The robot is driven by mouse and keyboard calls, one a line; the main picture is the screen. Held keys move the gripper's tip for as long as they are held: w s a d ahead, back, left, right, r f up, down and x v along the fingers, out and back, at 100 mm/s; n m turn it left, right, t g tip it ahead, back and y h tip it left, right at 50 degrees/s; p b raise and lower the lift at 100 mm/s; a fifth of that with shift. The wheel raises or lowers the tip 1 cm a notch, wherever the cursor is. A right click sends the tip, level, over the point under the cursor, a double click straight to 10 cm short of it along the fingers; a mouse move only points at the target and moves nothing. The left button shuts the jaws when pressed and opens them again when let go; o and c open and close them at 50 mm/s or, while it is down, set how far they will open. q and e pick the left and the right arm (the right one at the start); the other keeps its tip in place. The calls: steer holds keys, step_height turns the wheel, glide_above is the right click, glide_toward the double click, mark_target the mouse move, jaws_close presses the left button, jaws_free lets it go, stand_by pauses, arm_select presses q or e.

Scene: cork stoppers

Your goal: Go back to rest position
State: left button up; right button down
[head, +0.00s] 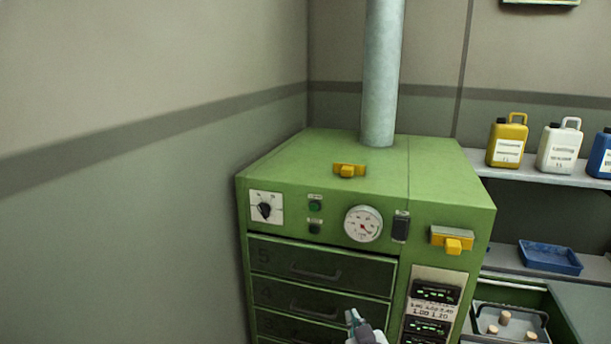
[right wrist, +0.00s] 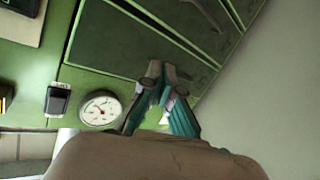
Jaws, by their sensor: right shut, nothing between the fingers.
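My right gripper (head: 352,316) shows at the bottom of the head view, in front of the dark drawers of the green cabinet (head: 450,190). It is shut and empty. In the right wrist view its teal fingers (right wrist: 163,72) come together at the tips, with the cabinet drawers (right wrist: 150,35) behind them. I cannot tell whether the tips touch the cabinet. My left gripper is not in view. Several pale cork stoppers (head: 504,318) stand in a grey tray at the lower right of the head view.
A round gauge (head: 363,224), a knob (head: 265,207) and a yellow handle (head: 452,240) are on the cabinet front. A pipe (head: 380,80) rises from its top. Shelves at right hold a yellow canister (head: 507,143), a white canister (head: 559,147) and a blue tray (head: 549,257). A wall stands at left.

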steer(key=s+d+f+m+g+h, duration=0.1)
steer(key=s+d+f+g, duration=0.2)
steer(key=s+f, duration=0.35)
steer(key=s+d+f+m+g, duration=0.1)
steer(key=s+d+f+g, duration=0.25)
steer(key=s, duration=0.55)
steer(key=s+d+f+g, duration=0.2)
steer(key=s, duration=0.7)
steer(key=s+d+f+g, duration=0.2)
steer(key=s+g, duration=0.1)
steer(key=s, duration=0.6)
step_height(320, 180, down, 27)
steer(key=s+g+b, duration=0.2)
arm_select(q)
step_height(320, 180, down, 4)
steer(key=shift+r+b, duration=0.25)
steer(key=shift+b, duration=0.5)
arm_select(e)
steer(key=s+d+f, duration=0.2)
steer(key=s+f, duration=1.4)
steer(key=f, duration=0.3)
steer(key=shift+s+d+g+h, duration=0.3)
steer(key=shift+s+g+h, duration=0.05)
steer(key=shift+s+h, duration=0.05)
steer(key=shift+f, duration=0.1)
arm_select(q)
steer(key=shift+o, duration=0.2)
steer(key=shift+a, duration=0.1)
